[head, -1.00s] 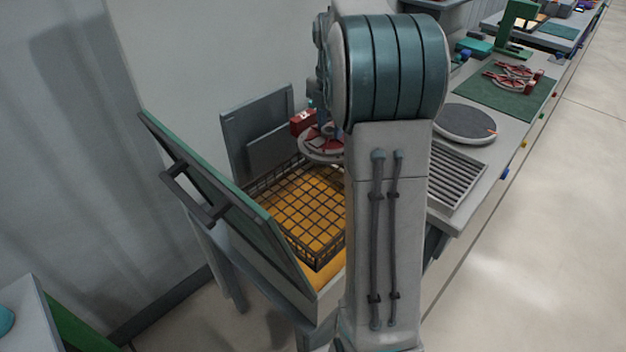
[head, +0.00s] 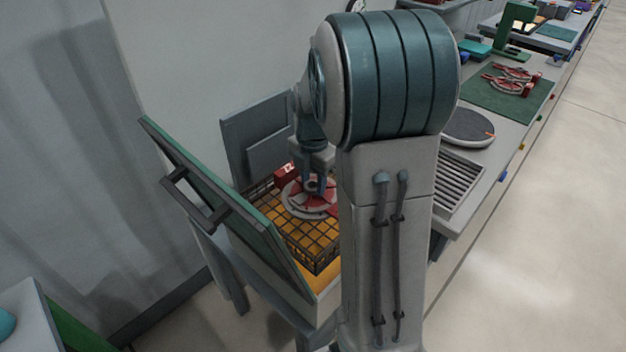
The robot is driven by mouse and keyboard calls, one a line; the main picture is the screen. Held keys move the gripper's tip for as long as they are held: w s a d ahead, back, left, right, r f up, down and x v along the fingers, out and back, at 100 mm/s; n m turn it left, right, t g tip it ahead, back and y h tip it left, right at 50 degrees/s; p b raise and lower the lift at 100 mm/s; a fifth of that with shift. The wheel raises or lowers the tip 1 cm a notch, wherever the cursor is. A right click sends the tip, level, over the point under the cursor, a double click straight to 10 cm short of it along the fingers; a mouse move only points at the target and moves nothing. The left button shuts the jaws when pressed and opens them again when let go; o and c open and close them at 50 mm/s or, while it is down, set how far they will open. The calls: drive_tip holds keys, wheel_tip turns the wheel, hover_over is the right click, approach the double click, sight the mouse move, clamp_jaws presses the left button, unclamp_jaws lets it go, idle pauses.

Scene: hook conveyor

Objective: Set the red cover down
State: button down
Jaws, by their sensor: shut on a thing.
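The red cover (head: 294,200) is round, red and grey, with a red block marked 12 on its far left side. It is in the head view, at or just above the black wire basket (head: 318,265); I cannot tell whether it touches the wires. My gripper (head: 313,188) is shut on the red cover from above. My arm hides the right part of the cover and basket.
The basket sits in an orange-floored bin with an open green-edged lid (head: 225,205) on the left. A grey panel (head: 255,135) stands behind. To the right are a slatted grate (head: 461,185), a dark round disc (head: 468,126) and a green mat (head: 505,103) with red parts.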

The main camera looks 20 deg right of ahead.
sight(313, 185)
drive_tip(key=shift+f, duration=0.3)
drive_tip(key=shift+f, duration=0.1)
drive_tip(key=c, duration=0.9)
unclamp_jaws()
drive_tip(key=shift+c, duration=0.2)
wheel_tip(313, 185, up, 12)
